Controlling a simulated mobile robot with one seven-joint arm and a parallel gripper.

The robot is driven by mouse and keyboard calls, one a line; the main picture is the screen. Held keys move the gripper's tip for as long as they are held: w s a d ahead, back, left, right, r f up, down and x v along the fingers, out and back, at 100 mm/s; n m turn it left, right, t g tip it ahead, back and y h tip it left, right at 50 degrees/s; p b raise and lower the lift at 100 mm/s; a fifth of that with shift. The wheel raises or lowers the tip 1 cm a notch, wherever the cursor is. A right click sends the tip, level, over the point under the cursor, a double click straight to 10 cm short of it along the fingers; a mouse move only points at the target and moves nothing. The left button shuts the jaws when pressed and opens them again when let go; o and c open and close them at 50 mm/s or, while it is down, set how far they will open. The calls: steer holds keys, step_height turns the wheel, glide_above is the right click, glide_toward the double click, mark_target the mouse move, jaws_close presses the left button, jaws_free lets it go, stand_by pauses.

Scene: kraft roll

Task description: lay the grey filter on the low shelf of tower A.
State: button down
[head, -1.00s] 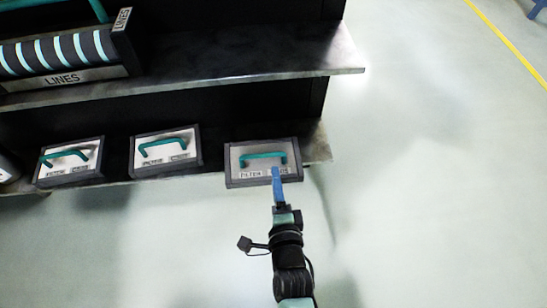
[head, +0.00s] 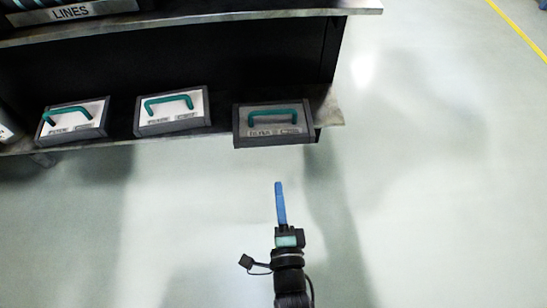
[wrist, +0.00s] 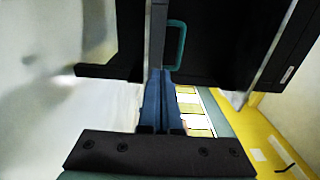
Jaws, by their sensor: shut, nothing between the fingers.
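The grey filter (head: 242,128) is a flat dark-framed box with a grey face and a teal handle. It lies at the right end of the low shelf (head: 330,112), its front edge appearing to jut past the shelf's front edge. Its label is too blurred to read. My gripper (head: 279,184) is shut and empty, in front of and apart from the filter, over the floor. In the wrist view my blue fingers (wrist: 162,75) are together, and a teal handle (wrist: 184,45) shows beyond them on a dark box. No tower letter is readable.
Two similar boxes with pale faces and teal handles, a middle one (head: 172,121) and a left one (head: 72,130), lie left on the same shelf. An upper shelf (head: 215,25) carries a part labelled LINES. Open floor (head: 440,200) lies in front and right.

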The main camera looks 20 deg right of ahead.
steer(key=b, duration=0.5)
glide_toward(273, 141)
steer(key=x, duration=0.5)
steer(key=shift+w+f, duration=0.2)
steer(key=shift+w, duration=0.05)
steer(key=shift+w+d+r+b, duration=0.15)
steer(key=shift+w+d+b, duration=0.15)
steer(key=shift+w, duration=0.35)
